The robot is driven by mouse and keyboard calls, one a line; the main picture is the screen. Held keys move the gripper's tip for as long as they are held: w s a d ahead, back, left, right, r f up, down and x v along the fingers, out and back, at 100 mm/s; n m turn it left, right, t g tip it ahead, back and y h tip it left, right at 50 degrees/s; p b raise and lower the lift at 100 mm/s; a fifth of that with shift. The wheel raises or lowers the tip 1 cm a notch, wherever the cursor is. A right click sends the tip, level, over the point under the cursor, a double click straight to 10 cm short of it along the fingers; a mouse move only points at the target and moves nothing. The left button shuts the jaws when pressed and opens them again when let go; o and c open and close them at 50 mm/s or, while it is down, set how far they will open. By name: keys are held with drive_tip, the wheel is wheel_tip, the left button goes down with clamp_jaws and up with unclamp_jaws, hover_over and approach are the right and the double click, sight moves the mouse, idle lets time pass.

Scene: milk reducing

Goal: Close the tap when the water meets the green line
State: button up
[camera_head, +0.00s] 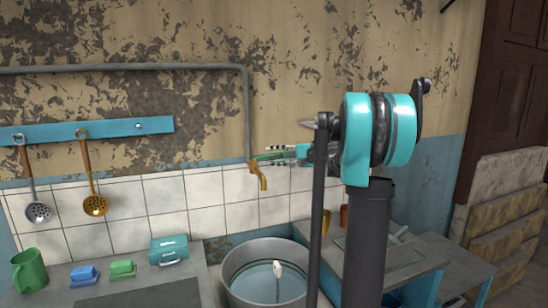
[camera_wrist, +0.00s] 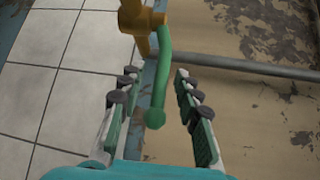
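The brass tap (camera_head: 261,174) sticks out from the tiled wall above a large metal pot (camera_head: 232,268). It also shows in the wrist view (camera_wrist: 140,18), with its green handle (camera_wrist: 155,95) pointing toward my gripper. My gripper (camera_wrist: 156,76) is open, with one finger on each side of the handle and a visible gap to both. In the head view my gripper (camera_head: 280,153) is beside the tap, at handle height. Bluish water (camera_head: 250,284) shows in the pot, with a pale narrow upright thing (camera_head: 277,270) in it. I cannot make out a green line.
A grey pipe (camera_head: 130,67) runs along the wall down to the tap. A green mug (camera_head: 29,271), sponges and a teal box (camera_head: 169,249) stand on the left counter. My arm hides part of the right counter.

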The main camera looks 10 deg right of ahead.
drive_tip(key=shift+c, duration=0.3)
clamp_jaws()
drive_tip(key=shift+s+m+t+h, duration=0.6)
drive_tip(key=shift+m+t+h, duration=0.2)
drive_tip(key=shift+m+t, duration=0.1)
drive_tip(key=shift+s+m+t+h, duration=0.6)
drive_tip(key=shift+m+t+h, duration=0.2)
drive_tip(key=shift+t, duration=0.1)
drive_tip(key=shift+o, duration=0.3)
unclamp_jaws()
drive_tip(key=shift+d, duration=0.1)
